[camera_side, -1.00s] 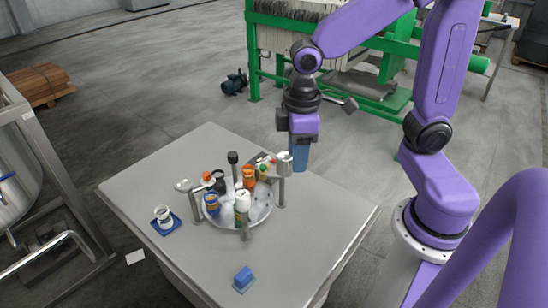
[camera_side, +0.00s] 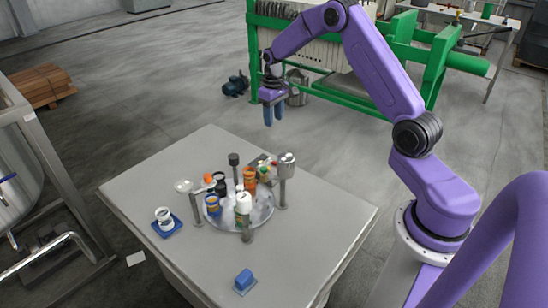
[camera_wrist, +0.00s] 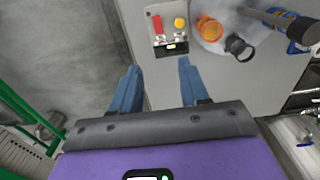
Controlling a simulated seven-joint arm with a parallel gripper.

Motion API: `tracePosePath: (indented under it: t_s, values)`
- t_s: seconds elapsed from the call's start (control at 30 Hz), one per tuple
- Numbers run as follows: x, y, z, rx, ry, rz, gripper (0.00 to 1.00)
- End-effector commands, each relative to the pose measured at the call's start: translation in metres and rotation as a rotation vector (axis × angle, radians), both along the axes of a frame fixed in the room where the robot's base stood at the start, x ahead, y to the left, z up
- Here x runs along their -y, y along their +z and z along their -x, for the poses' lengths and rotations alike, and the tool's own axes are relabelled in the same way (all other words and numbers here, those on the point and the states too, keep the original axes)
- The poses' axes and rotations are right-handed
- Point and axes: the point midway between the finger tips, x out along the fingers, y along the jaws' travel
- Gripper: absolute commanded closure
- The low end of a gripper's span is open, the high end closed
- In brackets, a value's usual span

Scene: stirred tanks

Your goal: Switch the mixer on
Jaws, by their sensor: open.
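A small control box (camera_wrist: 167,30) sits near the table edge in the wrist view, with a red part (camera_wrist: 157,24) and a yellow-orange round part (camera_wrist: 180,23); it is small and partly hidden behind the vessels in the side view (camera_side: 258,161). I cannot tell whether the mixer is on. The round tank (camera_side: 212,220) holds several bottles and jars in pale, cloudy contents, with posts around it. My gripper (camera_side: 273,122) is open and empty, pointing down above the table's far edge. In the wrist view, its blue fingers (camera_wrist: 156,70) stand apart, with the control box ahead.
A metal cup (camera_side: 287,166) tops a post right of the tank. A white-and-dark jar (camera_side: 163,215) stands on a blue pad at left. A blue block (camera_side: 243,280) lies near the front. The table's right side (camera_side: 325,210) is clear. A green-framed machine (camera_side: 420,60) stands behind.

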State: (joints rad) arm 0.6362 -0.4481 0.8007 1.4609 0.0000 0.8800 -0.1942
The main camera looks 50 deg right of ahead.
Motion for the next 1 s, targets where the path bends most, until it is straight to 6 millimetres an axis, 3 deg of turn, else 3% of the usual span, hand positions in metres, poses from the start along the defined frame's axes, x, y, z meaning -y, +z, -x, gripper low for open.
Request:
tracePosePath:
  t_s: [0.27,0.8,1.0]
  values:
    - [0.003,-0.028,0.0,-0.004,-0.006,-0.001,0.55]
    - [0.003,-0.128,0.0,-0.003,-0.006,0.0,0.55]
    - [0.003,-0.157,0.0,-0.001,-0.006,0.0,0.55]
